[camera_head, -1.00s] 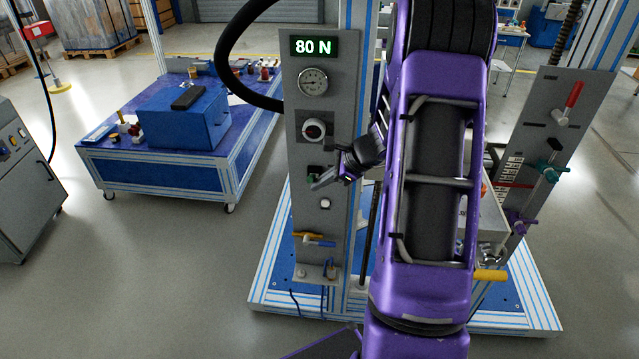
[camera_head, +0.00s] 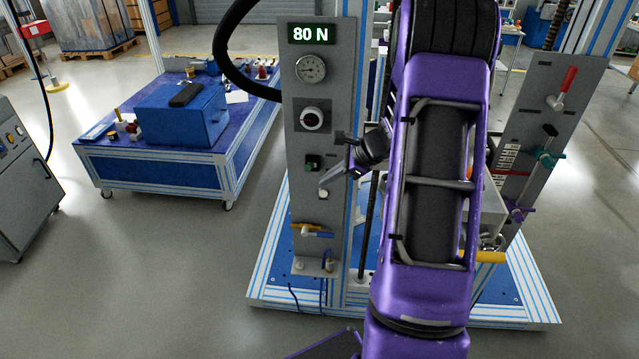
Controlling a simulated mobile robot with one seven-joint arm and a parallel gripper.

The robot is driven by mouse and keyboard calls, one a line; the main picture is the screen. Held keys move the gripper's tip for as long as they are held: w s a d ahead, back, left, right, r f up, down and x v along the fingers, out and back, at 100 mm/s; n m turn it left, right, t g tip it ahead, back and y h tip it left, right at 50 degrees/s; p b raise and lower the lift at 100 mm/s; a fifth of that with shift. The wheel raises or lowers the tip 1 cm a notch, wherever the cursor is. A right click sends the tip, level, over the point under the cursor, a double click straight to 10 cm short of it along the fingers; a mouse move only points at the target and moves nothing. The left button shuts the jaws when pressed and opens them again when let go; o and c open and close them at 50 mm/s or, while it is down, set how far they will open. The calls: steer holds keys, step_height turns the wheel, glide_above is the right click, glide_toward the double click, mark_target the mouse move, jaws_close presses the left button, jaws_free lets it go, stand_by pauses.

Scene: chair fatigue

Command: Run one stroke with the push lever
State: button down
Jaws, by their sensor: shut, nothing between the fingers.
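My gripper (camera_head: 324,184) is shut and empty. It is in front of the grey control panel (camera_head: 291,120), with its fingertips over or just above a white round button (camera_head: 324,194); I cannot tell whether they touch it. Which handle is the push lever is not clear. A yellow-handled lever (camera_head: 488,257) sticks out low at the right of my arm, its inner end partly hidden. Yellow (camera_head: 308,227) and blue (camera_head: 318,235) levers sit low on the control panel. A red-handled lever (camera_head: 568,79) is on the tilted right panel (camera_head: 540,95).
The panel's display (camera_head: 311,34) reads 80 N, above a round gauge (camera_head: 311,68), a knob (camera_head: 311,118) and a green switch (camera_head: 311,164). My arm hides much of the rig's middle. A blue cart (camera_head: 150,170) stands at the left, with clear floor in front.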

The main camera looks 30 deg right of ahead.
steer(key=d+r, duration=0.4)
steer(key=d, duration=0.1)
steer(key=shift+d+r, duration=0.2)
steer(key=shift+d, duration=0.05)
steer(key=shift+s, duration=0.1)
